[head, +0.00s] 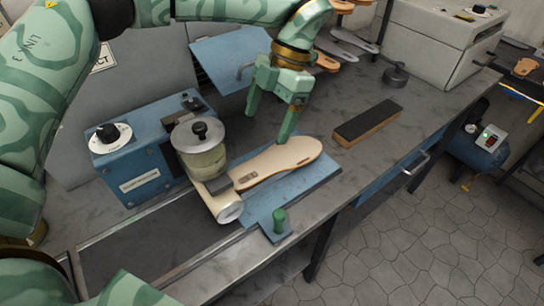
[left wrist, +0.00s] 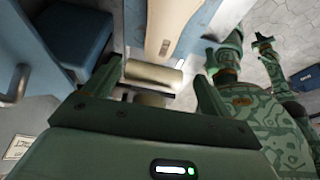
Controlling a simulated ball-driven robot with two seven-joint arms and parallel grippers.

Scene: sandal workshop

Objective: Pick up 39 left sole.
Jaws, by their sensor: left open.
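A tan sole (head: 285,160) lies on a blue plate (head: 325,178) on the bench, its dark-marked heel end by the glue pot's roller. The marking is too small to read, so I cannot confirm size or side. My left gripper (head: 267,127) is open and empty, pointing down above the sole's far edge. One fingertip appears close to the sole; I cannot tell whether it touches. The sole (left wrist: 165,30) also shows in the left wrist view, beyond my fingers. What seems to be my right gripper (left wrist: 264,42) is small at the upper right there, its jaws unclear.
A glue pot (head: 202,155) with a cream roller (head: 229,208) stands left of the sole, beside a blue control box (head: 150,165). A green knob (head: 279,221) sits at the front. A dark-topped block (head: 368,123) lies right. Several soles (head: 345,42) are racked behind.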

